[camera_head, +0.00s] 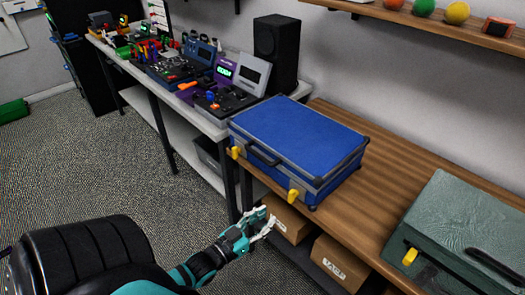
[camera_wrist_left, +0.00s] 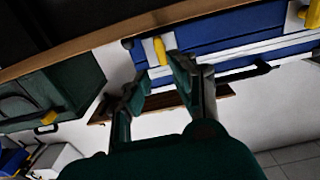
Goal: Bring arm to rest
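My left gripper (camera_head: 265,222) is teal with pale fingertips and is in front of the wooden bench, low and near its front edge. In the left wrist view the two fingers of my left gripper (camera_wrist_left: 158,72) stand apart with nothing between them. The arm comes in from the lower left. The closed blue case (camera_head: 295,138) lies on the bench beyond the gripper, and it also shows past the fingers in the left wrist view (camera_wrist_left: 225,32). The gripper looks clear of the case. My right gripper is in neither view.
A green case (camera_head: 465,230) lies on the bench at right; it shows at left in the left wrist view (camera_wrist_left: 65,85). Cardboard boxes (camera_head: 338,262) sit under the bench. A black speaker (camera_head: 276,50) and electronic devices stand behind. Carpet (camera_head: 120,170) at left is open.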

